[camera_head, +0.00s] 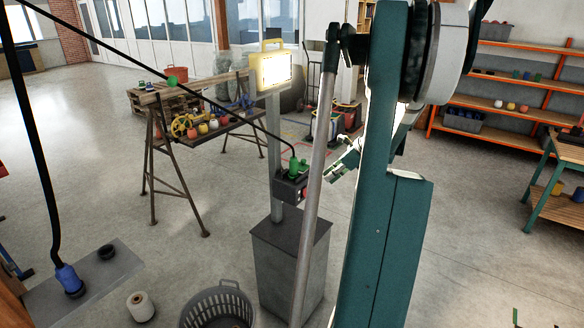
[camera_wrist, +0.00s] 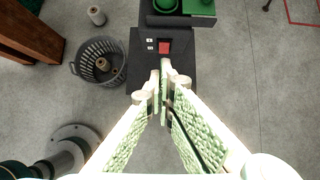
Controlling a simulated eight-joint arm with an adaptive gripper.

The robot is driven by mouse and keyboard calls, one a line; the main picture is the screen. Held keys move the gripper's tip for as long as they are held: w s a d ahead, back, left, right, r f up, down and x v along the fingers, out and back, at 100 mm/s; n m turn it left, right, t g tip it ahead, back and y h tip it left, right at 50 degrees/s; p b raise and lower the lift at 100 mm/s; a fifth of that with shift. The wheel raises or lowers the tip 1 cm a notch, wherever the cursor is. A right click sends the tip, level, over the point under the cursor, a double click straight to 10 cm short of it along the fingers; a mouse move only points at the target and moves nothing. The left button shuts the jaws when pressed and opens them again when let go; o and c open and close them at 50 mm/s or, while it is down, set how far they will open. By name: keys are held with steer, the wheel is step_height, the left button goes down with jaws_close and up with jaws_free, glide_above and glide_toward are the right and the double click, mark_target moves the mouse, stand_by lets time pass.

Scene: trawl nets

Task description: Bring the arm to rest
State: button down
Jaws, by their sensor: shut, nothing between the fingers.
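My gripper (camera_head: 345,166) hangs in the middle of the head view, partly hidden by my own teal arm. In the wrist view its pale green, textured fingers (camera_wrist: 162,90) come together at the tips, shut with nothing between them. Beyond the tips in the wrist view is a dark switch box (camera_wrist: 150,38) with a red switch (camera_wrist: 164,47). The same box (camera_head: 287,187) shows in the head view on the lamp post, to the left of my gripper. A green plug (camera_head: 297,167) sits on top of it. I cannot tell the exact gap between fingertips and box.
A lit work lamp (camera_head: 275,70) tops the post above a grey pedestal (camera_head: 270,262). A black cable runs from the green plug to the upper left. A grey basket (camera_head: 226,296), a white spool (camera_head: 140,306) and a trestle table (camera_head: 185,100) stand left. Orange shelves (camera_head: 530,90) stand right.

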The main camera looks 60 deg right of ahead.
stand_by(0.3)
steer(key=w+a+r+n+g, duration=0.1)
steer(key=w+a+r+n, duration=0.35)
steer(key=a, duration=0.85)
steer(key=w+a+r+n, duration=0.3)
steer(key=w+a+n, duration=0.25)
steer(key=a, duration=0.75)
steer(key=w+a+r+n+g, duration=0.1)
steer(key=w+a+r+n, duration=0.3)
steer(key=a, duration=1)
steer(key=s+a+n, duration=0.4)
steer(key=a+n, duration=0.6)
steer(key=a, duration=0.8)
steer(key=s+a+f+n+t, duration=0.1)
steer(key=s+a+n, duration=0.4)
steer(key=a, duration=0.3)
steer(key=s+a+f+n, duration=0.2)
steer(key=s+a+n, duration=0.4)
steer(key=a+n, duration=0.1)
steer(key=shift+a+t, duration=0.4)
steer(key=shift+a, duration=0.1)
steer(key=shift+r, duration=0.1)
